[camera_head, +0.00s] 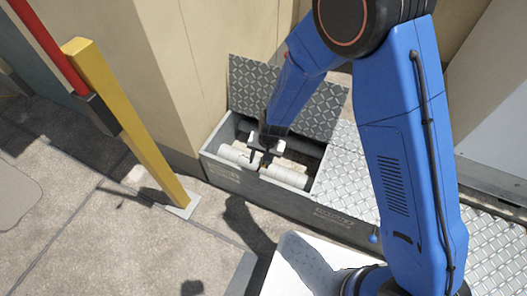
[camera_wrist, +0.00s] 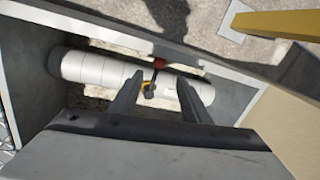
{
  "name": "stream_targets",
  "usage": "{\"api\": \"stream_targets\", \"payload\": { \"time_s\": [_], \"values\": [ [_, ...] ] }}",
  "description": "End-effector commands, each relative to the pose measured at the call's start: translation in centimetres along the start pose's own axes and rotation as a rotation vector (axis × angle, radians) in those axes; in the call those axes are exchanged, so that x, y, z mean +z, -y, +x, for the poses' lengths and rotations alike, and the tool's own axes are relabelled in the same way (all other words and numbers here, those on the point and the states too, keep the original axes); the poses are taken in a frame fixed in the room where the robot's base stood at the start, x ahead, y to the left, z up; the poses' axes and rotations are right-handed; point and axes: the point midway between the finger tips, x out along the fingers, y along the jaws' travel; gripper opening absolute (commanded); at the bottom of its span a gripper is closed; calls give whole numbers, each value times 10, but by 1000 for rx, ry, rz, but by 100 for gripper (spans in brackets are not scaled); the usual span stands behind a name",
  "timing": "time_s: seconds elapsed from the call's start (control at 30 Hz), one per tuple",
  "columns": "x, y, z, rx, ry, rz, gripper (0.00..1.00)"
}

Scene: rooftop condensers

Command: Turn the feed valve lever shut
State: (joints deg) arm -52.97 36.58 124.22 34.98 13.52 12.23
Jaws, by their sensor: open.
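A lidded trench box (camera_head: 222,168) stands open against the beige wall, with a pale insulated pipe (camera_head: 285,176) running inside. In the wrist view the pipe (camera_wrist: 95,68) crosses the box and has a gap in its covering near the middle. At that gap sits a small valve with a red part (camera_wrist: 159,63) and a short lever with a yellow band and dark end (camera_wrist: 148,90). My gripper (camera_head: 262,160) reaches down into the box. In the wrist view its open fingers (camera_wrist: 160,84) stand either side of the lever, with visible space between. Contact cannot be told.
The raised diamond-plate lid (camera_head: 290,95) stands behind the box, close to my arm. Flat diamond plates (camera_head: 345,175) cover the run to the right. A yellow post (camera_head: 130,125) with a red rail (camera_head: 48,45) stands left. Paving (camera_head: 75,190) is clear in front.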

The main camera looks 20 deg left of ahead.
Motion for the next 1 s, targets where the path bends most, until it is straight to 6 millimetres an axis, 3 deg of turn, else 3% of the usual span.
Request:
{"api": "stream_targets", "payload": {
  "time_s": [0.2,0.5,1.0],
  "values": [
    [-1,0,-36,-2,-3,0,43],
    [-1,0,-67,0,-1,1,43],
    [0,0,-72,1,-1,1,43]
  ]
}}
